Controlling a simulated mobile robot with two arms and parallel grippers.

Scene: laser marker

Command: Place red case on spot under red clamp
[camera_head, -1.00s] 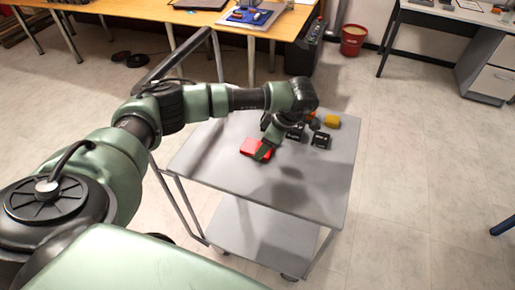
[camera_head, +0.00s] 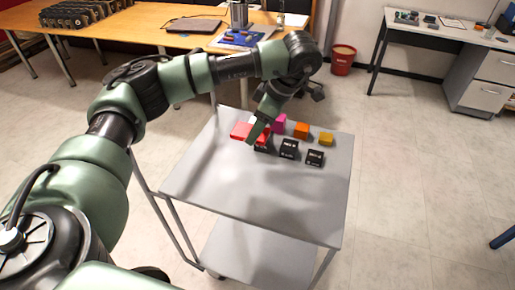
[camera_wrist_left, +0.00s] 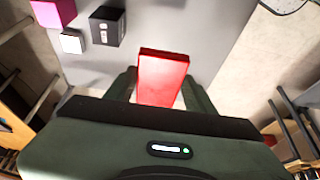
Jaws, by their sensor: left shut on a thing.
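The red case (camera_head: 240,131) is a flat red block in the grip of my left gripper (camera_head: 254,136). The gripper appears to hold it above the far left part of the grey cart top. In the left wrist view the red case (camera_wrist_left: 163,75) sits between the two dark green fingers, with the grey cart top behind it. I cannot make out a red clamp or the spot under it in any view. My right gripper is not in view.
The grey cart (camera_head: 240,190) carries magenta (camera_head: 279,122), orange (camera_head: 301,130) and yellow (camera_head: 326,139) blocks and several black boxes (camera_head: 314,157). Its front is clear. Behind it, a wooden desk (camera_head: 150,38) holds a laptop (camera_head: 192,25) and a blue mat (camera_head: 237,39).

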